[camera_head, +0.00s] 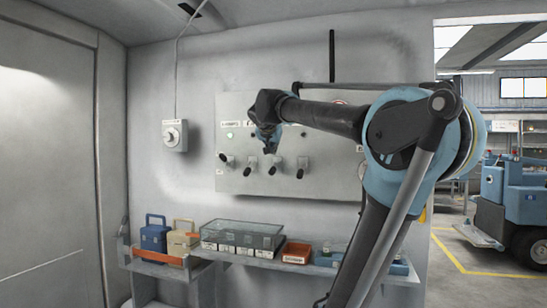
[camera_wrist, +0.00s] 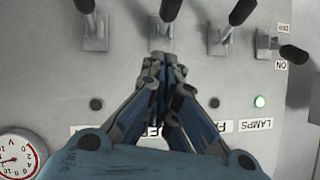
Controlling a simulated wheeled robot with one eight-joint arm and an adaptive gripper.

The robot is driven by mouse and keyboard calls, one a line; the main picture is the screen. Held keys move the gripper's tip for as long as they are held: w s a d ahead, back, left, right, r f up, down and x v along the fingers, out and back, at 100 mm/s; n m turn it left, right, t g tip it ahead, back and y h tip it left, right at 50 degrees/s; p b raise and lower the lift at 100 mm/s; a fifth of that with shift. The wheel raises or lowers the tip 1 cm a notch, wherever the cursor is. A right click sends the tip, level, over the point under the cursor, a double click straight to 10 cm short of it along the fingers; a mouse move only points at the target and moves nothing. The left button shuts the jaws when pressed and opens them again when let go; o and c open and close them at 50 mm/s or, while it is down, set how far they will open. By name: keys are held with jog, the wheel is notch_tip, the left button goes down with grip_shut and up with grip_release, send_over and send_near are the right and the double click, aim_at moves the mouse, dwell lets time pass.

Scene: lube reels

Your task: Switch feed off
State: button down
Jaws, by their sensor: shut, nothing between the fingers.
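A grey switch panel (camera_head: 232,184) on the wall carries several black-handled levers in a row. My gripper (camera_head: 268,148) is in front of the row's middle, fingers closed and empty. In the wrist view, which is inverted, its fingertips (camera_wrist: 160,60) are just below the base of one lever (camera_wrist: 166,32); whether they touch cannot be told. That lever's handle points up there, downward on the panel. A label (camera_wrist: 152,131), partly hidden by my fingers, seems to begin with F. The LAMPS lever (camera_wrist: 288,52) is tilted toward ON, beside a lit green lamp (camera_wrist: 260,101).
Other levers stand close on both sides, one at left (camera_wrist: 94,30) and one at right (camera_wrist: 221,35). A red-rimmed gauge (camera_wrist: 18,155) is at the wrist view's corner. Below the panel, a shelf holds a clear-lidded case (camera_head: 243,232) and a red tray (camera_head: 297,252).

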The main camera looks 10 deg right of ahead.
jog(key=shift+v, duration=2.55)
jog(key=shift+s+f, duration=0.1)
jog(key=s+d+f+g, duration=0.1)
jog(key=s+d+f, duration=0.15)
jog(key=f, duration=0.45)
jog(key=s+d+f+g, duration=0.2)
jog(key=s+f, duration=0.2)
jog(key=f, duration=0.3)
jog(key=s+f+n+g+y, duration=0.1)
jog(key=s+f+n+g, duration=0.1)
jog(key=s+f, duration=0.8)
jog(key=s+f+n+g+y, duration=0.1)
jog(key=s+f+n+g, duration=0.35)
jog(key=f, duration=1.05)
jog(key=s+f+m+y, duration=0.1)
jog(key=s+f+y, duration=0.1)
jog(key=s+f, duration=0.9)
jog(key=m+t, duration=0.2)
jog(key=m, duration=0.3)
send_near(274, 168)
jog(key=shift+n, duration=0.25)
jog(key=x, duration=0.2)
jog(key=w+x, duration=0.1)
jog(key=x, duration=0.4)
jog(key=shift+w+r, duration=0.15)
jog(key=shift+r, duration=0.15)
